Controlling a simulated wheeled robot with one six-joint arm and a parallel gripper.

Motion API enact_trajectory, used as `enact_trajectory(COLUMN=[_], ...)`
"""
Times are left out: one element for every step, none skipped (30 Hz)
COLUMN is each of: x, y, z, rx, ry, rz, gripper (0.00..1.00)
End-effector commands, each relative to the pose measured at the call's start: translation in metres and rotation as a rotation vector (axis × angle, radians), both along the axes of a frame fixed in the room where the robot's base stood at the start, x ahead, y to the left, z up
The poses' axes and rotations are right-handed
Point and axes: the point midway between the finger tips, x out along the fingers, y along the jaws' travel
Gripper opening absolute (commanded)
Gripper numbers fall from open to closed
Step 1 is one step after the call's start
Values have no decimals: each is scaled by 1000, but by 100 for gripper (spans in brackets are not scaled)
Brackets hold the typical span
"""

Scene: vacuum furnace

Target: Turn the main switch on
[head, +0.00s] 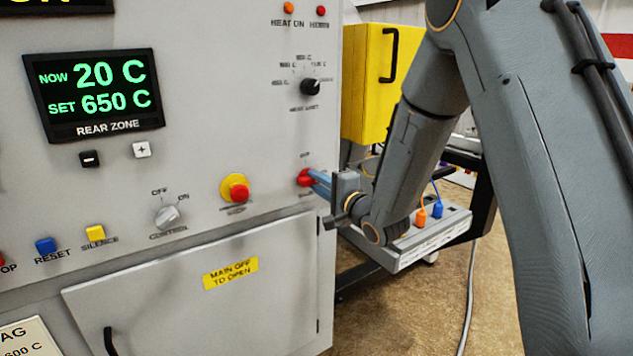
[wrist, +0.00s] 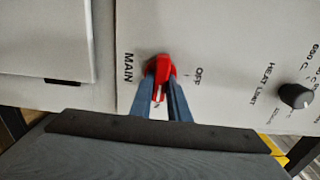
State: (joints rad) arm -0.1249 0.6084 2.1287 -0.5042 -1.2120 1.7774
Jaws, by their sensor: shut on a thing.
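The main switch is a red rotary knob (head: 304,178) at the lower right of the grey panel. In the wrist view the red knob (wrist: 162,67) sits beside the word MAIN, with OFF printed to its right. A small mark, partly hidden by the fingers, shows just below it. My gripper (head: 315,180) reaches in from the right with its blue-grey fingers at the knob. In the wrist view the two fingers of my gripper (wrist: 163,82) stand on either side of the red handle, shut on it.
A control knob (head: 166,216), a red emergency button on yellow (head: 236,189) and a black heat limit knob (head: 311,87) are on the same panel. Below is a cabinet door (head: 200,295) labelled MAIN OFF TO OPEN. A yellow box (head: 372,75) stands behind my arm.

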Motion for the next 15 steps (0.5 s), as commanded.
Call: enact_trajectory(x=[1, 1, 1, 1, 1, 1, 1, 1, 1, 1, 0, 0, 0, 0, 0], y=[-2, -2, -2, -2, -2, -2, -2, -2, -1, -1, 0, 0, 0, 1, 1], z=[1, 1, 1, 1, 1, 1, 1, 1, 0, 0, 0, 0, 0, 0, 0], rx=[3, 3, 3, 3, 3, 2, 2, 2, 1, 1, 1, 1, 1, 1, 1], ry=[0, 0, 0, 0, 0, -1, -1, -1, 0, 0, 0, -1, -1, -1, -1], rz=[-5, -5, -5, -5, -5, -5, -5, -4, -3, -2, -2, -1, 0, 0, 0], gripper=[0, 0, 0, 0, 17, 24, 29, 34, 34, 34, 34, 34, 34, 34, 34])
